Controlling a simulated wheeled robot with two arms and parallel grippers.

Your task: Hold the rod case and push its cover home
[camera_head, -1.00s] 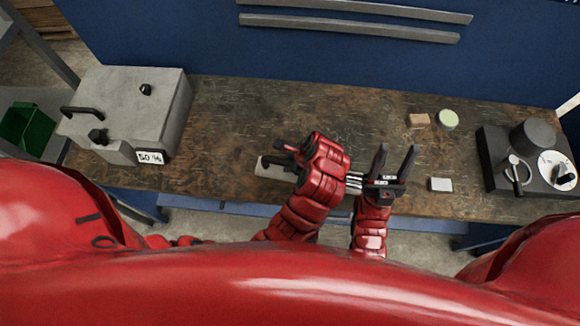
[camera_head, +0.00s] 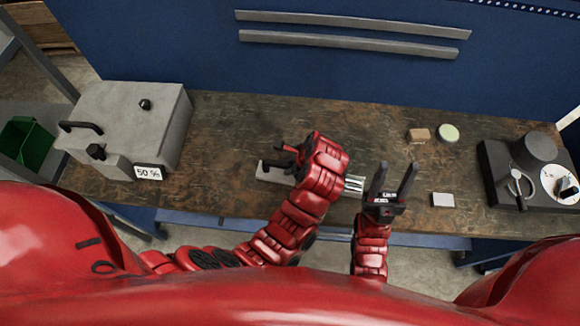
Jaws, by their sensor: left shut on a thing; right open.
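The rod case (camera_head: 268,173) is a pale grey block above the front part of the bench. My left gripper (camera_head: 286,155) is shut on it, and my red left wrist covers its middle. Bright metal rods (camera_head: 354,185) show at its right end. My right gripper (camera_head: 397,168) is open and empty just right of the rods, its two dark fingers pointing to the back of the bench. A small pale block (camera_head: 443,200) lies to its right. I cannot tell whether this is the cover.
A grey box with a "50 %" label (camera_head: 135,125) stands at the left. A brown block (camera_head: 419,135) and a round green-topped dish (camera_head: 448,133) lie at the back right. A dark instrument with a dial (camera_head: 508,175) stands far right. The bench's back middle is clear.

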